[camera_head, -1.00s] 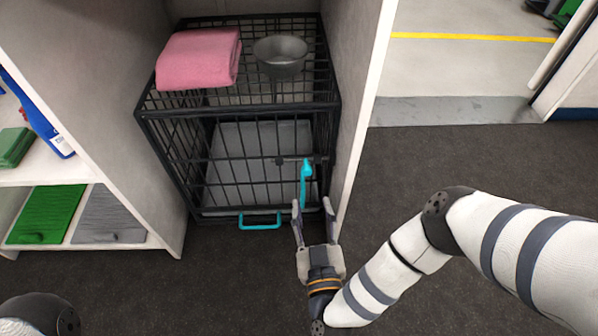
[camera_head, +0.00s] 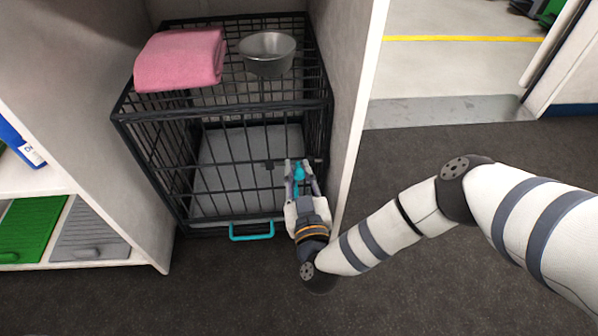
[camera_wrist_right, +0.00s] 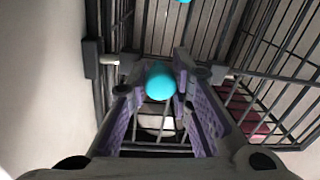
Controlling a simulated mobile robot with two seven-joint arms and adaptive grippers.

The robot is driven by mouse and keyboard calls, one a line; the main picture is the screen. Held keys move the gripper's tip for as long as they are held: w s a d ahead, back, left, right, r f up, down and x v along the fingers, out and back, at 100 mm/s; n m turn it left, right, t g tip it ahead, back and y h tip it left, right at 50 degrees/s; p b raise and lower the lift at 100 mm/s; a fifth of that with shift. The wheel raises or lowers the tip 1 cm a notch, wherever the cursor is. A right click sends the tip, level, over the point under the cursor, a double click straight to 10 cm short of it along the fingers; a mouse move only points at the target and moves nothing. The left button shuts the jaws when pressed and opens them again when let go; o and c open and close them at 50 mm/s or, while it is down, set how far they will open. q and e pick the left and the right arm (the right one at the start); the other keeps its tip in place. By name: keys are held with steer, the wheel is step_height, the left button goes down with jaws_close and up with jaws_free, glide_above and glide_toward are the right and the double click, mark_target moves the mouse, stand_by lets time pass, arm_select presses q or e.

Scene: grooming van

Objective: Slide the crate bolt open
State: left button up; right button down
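The black wire crate (camera_head: 222,115) stands in a bay between pale walls, its barred front facing me. The cyan bolt handle (camera_head: 299,173) is at the right side of that front. My right gripper (camera_head: 299,170) is at the handle, one finger on each side of it. In the right wrist view the handle's round cyan end (camera_wrist_right: 160,80) lies between the purple-padded fingers (camera_wrist_right: 160,100), which look closed in on it. The bolt's bar is mostly hidden by the gripper in the head view. My left gripper is out of view.
A cyan pull handle (camera_head: 251,231) is low on the crate front. A folded pink towel (camera_head: 181,59) and a metal bowl (camera_head: 267,54) rest on the crate top. The right bay wall (camera_head: 352,110) is close beside my gripper. The dark floor (camera_head: 180,290) in front is clear.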

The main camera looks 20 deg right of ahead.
steer(key=shift+w+a, duration=0.25)
steer(key=shift+a, duration=0.7)
steer(key=shift+w+a, duration=0.25)
steer(key=shift+a, duration=0.65)
steer(key=c, duration=1.4)
jaws_free()
steer(key=shift+a, duration=0.1)
glide_toward(279, 161)
steer(key=v, duration=0.6)
